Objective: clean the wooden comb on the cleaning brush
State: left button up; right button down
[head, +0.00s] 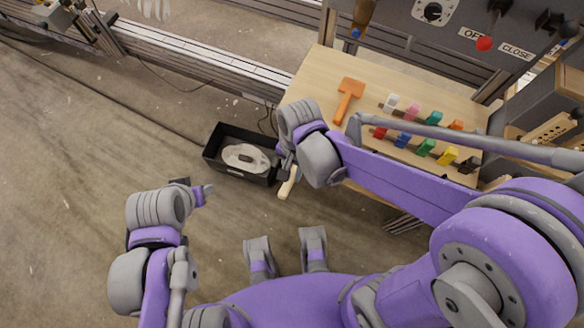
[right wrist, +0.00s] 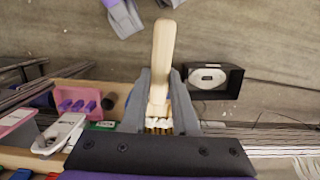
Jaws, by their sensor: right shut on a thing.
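The wooden comb (right wrist: 163,55) is in my right gripper (right wrist: 160,85), which is shut on it. In the right wrist view its pale handle extends past the fingers, and white and brown teeth show close to the palm. In the head view only the comb's pale handle (head: 288,186) shows below my right gripper (head: 287,163). A black open box (head: 264,178) is just left of that gripper. In it lies a white oval piece with a dark centre (head: 245,157), perhaps the cleaning brush; its bristles cannot be made out. My left gripper (head: 193,189) is lower left, apart from the box; its fingers are unclear.
A wooden table (head: 312,82) at the right carries an orange tool (head: 348,98) and several coloured blocks (head: 424,147). A grey control panel (head: 450,38) with knobs stands behind it. A metal rail (head: 200,66) runs behind the box. The floor at the left is clear.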

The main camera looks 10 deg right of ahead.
jog(key=shift+w+d, duration=0.7)
jog(key=shift+w, duration=0.3)
jog(key=shift+w+d, duration=0.7)
jog(key=shift+w, duration=0.35)
jog(key=shift+w+d, duration=0.7)
jog(key=shift+w, duration=0.3)
jog(key=shift+w+d, duration=0.4)
jog(key=shift+w, duration=0.2)
notch_tip(320, 180, down, 10)
jog(key=b, duration=0.7)
jog(key=shift+b, duration=0.4)
